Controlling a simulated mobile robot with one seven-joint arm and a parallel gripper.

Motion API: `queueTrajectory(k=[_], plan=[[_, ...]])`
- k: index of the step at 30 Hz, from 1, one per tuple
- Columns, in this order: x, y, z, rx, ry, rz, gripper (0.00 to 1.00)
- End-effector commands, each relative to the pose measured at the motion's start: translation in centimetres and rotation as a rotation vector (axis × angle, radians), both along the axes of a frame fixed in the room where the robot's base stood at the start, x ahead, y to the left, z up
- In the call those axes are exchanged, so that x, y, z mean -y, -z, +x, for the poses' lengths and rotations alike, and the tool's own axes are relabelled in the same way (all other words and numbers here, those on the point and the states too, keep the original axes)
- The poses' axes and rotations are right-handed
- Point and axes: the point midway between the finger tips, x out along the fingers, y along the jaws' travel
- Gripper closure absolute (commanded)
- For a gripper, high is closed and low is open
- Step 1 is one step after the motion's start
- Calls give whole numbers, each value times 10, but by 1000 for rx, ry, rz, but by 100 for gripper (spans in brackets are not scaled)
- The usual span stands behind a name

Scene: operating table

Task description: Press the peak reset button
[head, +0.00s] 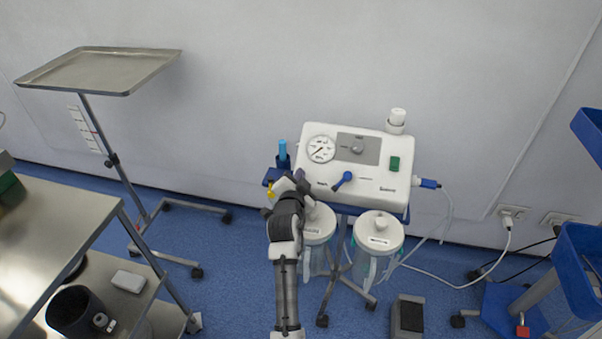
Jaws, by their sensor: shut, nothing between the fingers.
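A white suction machine (388,198) stands at the centre on a wheeled stand. Its face has a round gauge (321,149), a knob on a grey panel (357,147), a green switch (394,163) and a blue lever (342,181). I cannot make out a button labelled peak reset; the lettering is too small. My gripper (300,180) is shut and empty, by the lower left edge of the machine's face, left of the blue lever. I cannot tell whether it touches the machine. My arm hides part of the left side of the stand.
Two lidded jars hang below, the left one (319,225) close to my arm, the right one (378,236) clear. A foot pedal (407,315) lies on the floor. A steel table (60,230) and a tray stand (98,72) are left, a blue cart (578,270) right.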

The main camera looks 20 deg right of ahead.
Motion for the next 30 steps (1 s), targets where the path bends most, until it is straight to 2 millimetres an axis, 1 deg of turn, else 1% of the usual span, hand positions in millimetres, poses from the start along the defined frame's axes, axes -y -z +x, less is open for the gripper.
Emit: queueTrajectory(k=[2, 9, 15, 20, 30], plan=[[1, -3, -2, -2, 4, -1, 100], [-9, -26, -12, 3, -1, -2, 100], [-15, -41, -21, 3, -2, -3, 100], [-17, -44, -24, 3, -2, -3, 100], [-17, -43, -23, 4, -3, -3, 100]])
